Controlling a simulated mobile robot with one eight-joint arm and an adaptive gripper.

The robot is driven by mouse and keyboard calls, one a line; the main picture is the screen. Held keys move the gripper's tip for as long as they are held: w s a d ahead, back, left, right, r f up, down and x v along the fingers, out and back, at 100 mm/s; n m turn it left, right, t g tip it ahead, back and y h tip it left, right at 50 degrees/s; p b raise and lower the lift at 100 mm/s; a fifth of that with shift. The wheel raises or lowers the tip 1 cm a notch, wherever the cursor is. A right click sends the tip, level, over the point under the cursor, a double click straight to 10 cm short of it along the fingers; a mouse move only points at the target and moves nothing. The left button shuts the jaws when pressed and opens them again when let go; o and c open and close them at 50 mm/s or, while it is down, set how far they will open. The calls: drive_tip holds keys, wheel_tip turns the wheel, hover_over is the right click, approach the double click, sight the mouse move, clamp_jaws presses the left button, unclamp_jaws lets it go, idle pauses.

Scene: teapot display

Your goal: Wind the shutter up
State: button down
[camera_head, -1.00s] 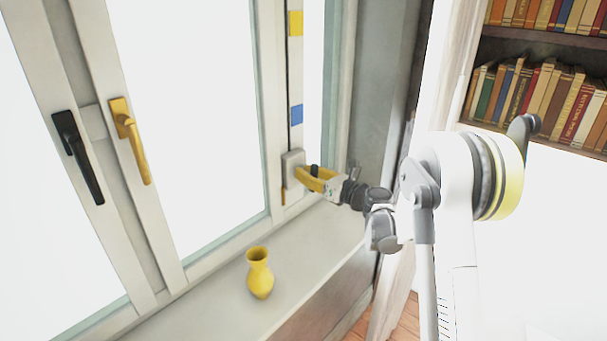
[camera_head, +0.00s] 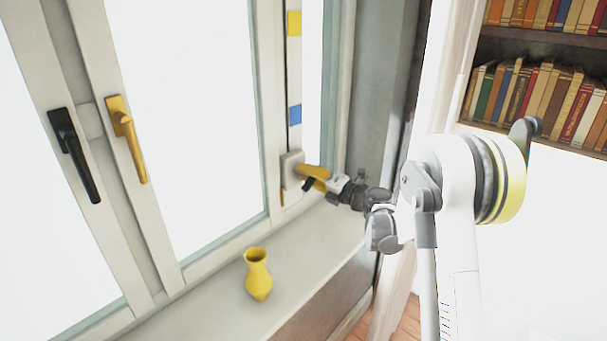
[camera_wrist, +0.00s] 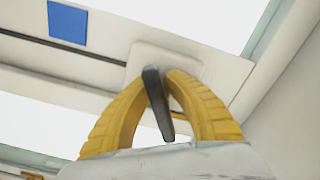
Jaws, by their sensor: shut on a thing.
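A pale winder box (camera_head: 291,165) is mounted low on the window frame, and it shows in the wrist view (camera_wrist: 190,63). A dark crank handle (camera_wrist: 157,95) sticks out from it. My gripper (camera_head: 302,170) has yellow fingers, which are shut on the handle right in front of the box; the wrist view shows the fingertips (camera_wrist: 161,80) meeting on either side of it. A thin black cord (camera_head: 289,80) runs up the frame strip above the box, past a blue square (camera_head: 295,114) and a yellow square (camera_head: 294,23). The shutter itself cannot be made out.
A yellow vase (camera_head: 257,275) stands on the windowsill (camera_head: 215,300), left of and below my gripper. A black window handle (camera_head: 75,155) and a golden one (camera_head: 128,138) are on the left frames. A bookshelf (camera_head: 560,48) stands at the right.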

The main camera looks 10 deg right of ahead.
drive_tip(key=m, duration=0.6)
drive_tip(key=shift+f, duration=0.15)
drive_tip(key=m+b, duration=0.1)
drive_tip(key=m, duration=0.6)
drive_tip(key=shift+f, duration=0.15)
drive_tip(key=shift+m, duration=0.3)
idle(0.4)
drive_tip(key=c, duration=1.4)
unclamp_jaws()
drive_tip(key=shift+c, duration=0.2)
